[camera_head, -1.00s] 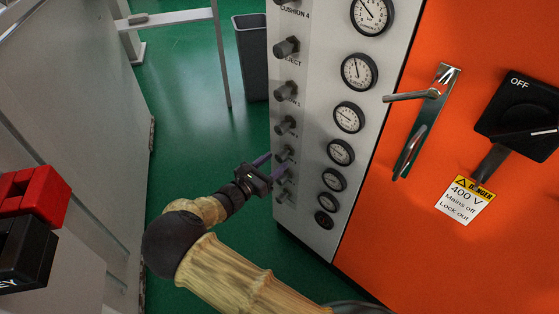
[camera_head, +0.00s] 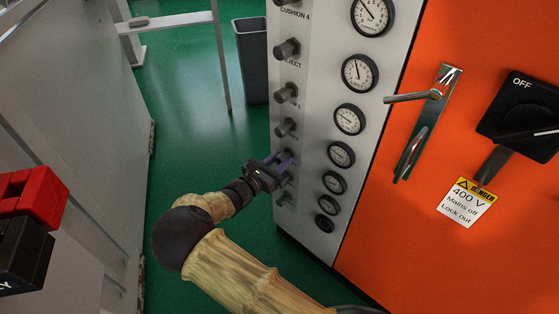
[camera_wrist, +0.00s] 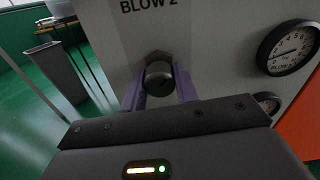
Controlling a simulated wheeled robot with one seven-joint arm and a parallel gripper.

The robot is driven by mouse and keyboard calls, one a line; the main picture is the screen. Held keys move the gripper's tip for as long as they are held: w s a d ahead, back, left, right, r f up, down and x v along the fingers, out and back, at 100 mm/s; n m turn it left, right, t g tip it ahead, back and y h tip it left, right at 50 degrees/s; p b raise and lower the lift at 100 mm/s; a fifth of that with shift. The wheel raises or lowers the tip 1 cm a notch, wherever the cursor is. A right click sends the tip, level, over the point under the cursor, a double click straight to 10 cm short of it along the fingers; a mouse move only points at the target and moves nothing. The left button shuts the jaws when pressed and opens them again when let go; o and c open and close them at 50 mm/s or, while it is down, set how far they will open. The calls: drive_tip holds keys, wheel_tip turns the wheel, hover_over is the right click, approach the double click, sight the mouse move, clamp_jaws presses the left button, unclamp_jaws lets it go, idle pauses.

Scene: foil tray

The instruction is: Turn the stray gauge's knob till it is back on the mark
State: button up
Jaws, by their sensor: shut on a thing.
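In the wrist view my gripper (camera_wrist: 160,95) has its two purple fingers on either side of a grey round knob (camera_wrist: 158,74), shut on it, under the label "BLOW 2". In the head view my gripper (camera_head: 282,162) is at one of the lower knobs in the column on the grey panel, and hides most of that knob. The gauge beside it (camera_wrist: 290,47) is white-faced with a black rim and reads "BLOW 2"; its needle lies roughly level. Several more gauges, such as this one (camera_head: 341,153), run down the panel (camera_head: 310,75). Their small marks are too fine to read.
An orange cabinet door (camera_head: 440,180) with a metal handle (camera_head: 425,120) and a black OFF switch (camera_head: 522,115) stands at right. A grey bin (camera_head: 252,62) stands on the green floor behind. A red block (camera_head: 35,190) is at the left edge.

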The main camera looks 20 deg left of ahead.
drive_tip(key=m+p, duration=0.2)
drive_tip(key=m, duration=0.2)
drive_tip(key=shift+m+p, duration=0.55)
drive_tip(key=shift+m, duration=1.35)
drive_tip(key=o, duration=1)
drive_tip(key=p+v, duration=0.2)
drive_tip(key=v, duration=1.5)
drive_tip(key=shift+s+a+p, duration=0.15)
drive_tip(key=shift+a+p, duration=0.05)
drive_tip(key=shift+p, duration=0.15)
